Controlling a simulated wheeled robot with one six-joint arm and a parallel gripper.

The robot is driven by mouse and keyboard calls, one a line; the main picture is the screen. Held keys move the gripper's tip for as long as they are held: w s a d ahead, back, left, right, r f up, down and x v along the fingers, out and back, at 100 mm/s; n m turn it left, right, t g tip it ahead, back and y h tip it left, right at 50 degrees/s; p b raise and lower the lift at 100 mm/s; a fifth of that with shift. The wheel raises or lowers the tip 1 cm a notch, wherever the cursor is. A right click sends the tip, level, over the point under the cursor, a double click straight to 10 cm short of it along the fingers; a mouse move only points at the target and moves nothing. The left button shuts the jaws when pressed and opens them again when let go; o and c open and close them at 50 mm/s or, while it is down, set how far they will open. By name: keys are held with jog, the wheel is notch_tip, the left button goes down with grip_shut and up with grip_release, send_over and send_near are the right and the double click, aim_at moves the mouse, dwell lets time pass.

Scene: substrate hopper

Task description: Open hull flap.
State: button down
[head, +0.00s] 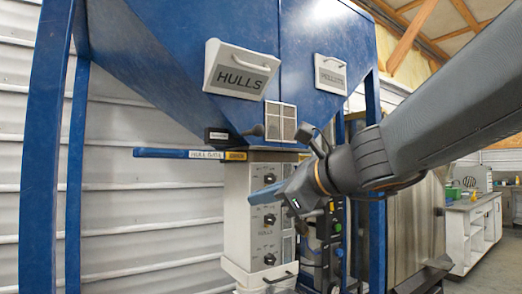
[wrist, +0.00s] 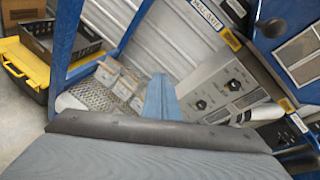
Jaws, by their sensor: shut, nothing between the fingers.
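The hull flap (head: 240,72) is a pale grey panel marked HULLS, with a bar handle across its upper part. It sits on the sloping blue hopper at upper centre in the head view and looks shut. My gripper (head: 254,198) is in front of the control box, well below and slightly right of the flap, not touching it. Its blue fingers are together and empty, and they also show in the wrist view (wrist: 160,96). The flap is not recognisable in the wrist view.
A second flap, marked PELLETS (head: 330,75), is to the right. A blue bar labelled HULL GATE (head: 178,153) sticks out left below the hopper. The control box (head: 237,210) with knobs stands beneath. Blue posts (head: 45,150) stand left. A yellow case (wrist: 22,68) lies on the floor.

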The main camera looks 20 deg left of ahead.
jog(key=w+d+r+m+t+y+p, duration=0.1)
jog(key=d+r+m+t+p, duration=0.2)
jog(key=r, duration=1)
jog(key=w+d+r+m+t+y+p, duration=0.1)
jog(key=d+r+m+t+p, duration=0.3)
jog(key=r, duration=0.8)
jog(key=w+a+r+g+p, duration=0.2)
jog(key=w+a+r+p, duration=0.2)
jog(key=a, duration=0.5)
jog(key=shift+w+a+r+m, duration=0.35)
jog(key=shift+w+r, duration=0.25)
jog(key=shift+w, duration=0.5)
